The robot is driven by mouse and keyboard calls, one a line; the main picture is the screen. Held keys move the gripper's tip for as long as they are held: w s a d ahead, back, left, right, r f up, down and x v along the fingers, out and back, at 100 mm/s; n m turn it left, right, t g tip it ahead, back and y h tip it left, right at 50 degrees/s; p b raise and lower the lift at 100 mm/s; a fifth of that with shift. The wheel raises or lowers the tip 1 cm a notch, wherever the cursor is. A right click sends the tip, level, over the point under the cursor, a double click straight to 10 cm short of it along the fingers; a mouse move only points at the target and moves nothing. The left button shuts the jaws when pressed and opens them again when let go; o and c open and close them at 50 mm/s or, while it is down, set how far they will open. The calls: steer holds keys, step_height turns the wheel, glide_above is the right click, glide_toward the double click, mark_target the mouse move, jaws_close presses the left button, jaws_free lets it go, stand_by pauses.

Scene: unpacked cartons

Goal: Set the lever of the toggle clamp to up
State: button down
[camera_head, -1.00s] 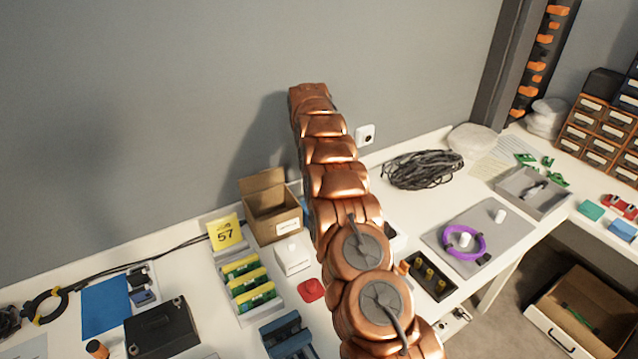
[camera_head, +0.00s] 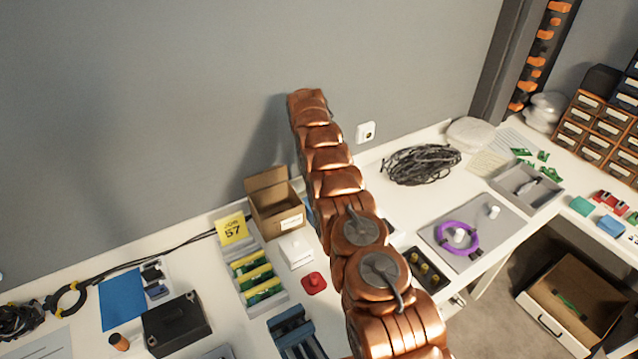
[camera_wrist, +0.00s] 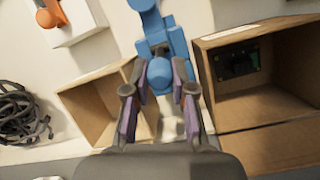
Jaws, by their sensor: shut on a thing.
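The toggle clamp (camera_wrist: 150,28) is blue and shows at the top middle of the wrist view. Its blue lever ends in a rounded knob (camera_wrist: 159,78). My gripper (camera_wrist: 158,86) is shut on this knob, with a purple-padded finger on each side. The lever's exact angle is hard to tell from above. In the head view my copper-coloured arm reaches toward the wall and hides the gripper and most or all of the clamp.
In the wrist view, an open carton (camera_wrist: 82,110) stands close on the left and another (camera_wrist: 262,108), holding a green board, close on the right. A black cable coil (camera_head: 420,165) lies right of my arm. A purple ring (camera_head: 457,238) sits on a grey plate.

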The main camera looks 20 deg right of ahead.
stand_by(0.5)
steer(key=c, duration=1)
jaws_free()
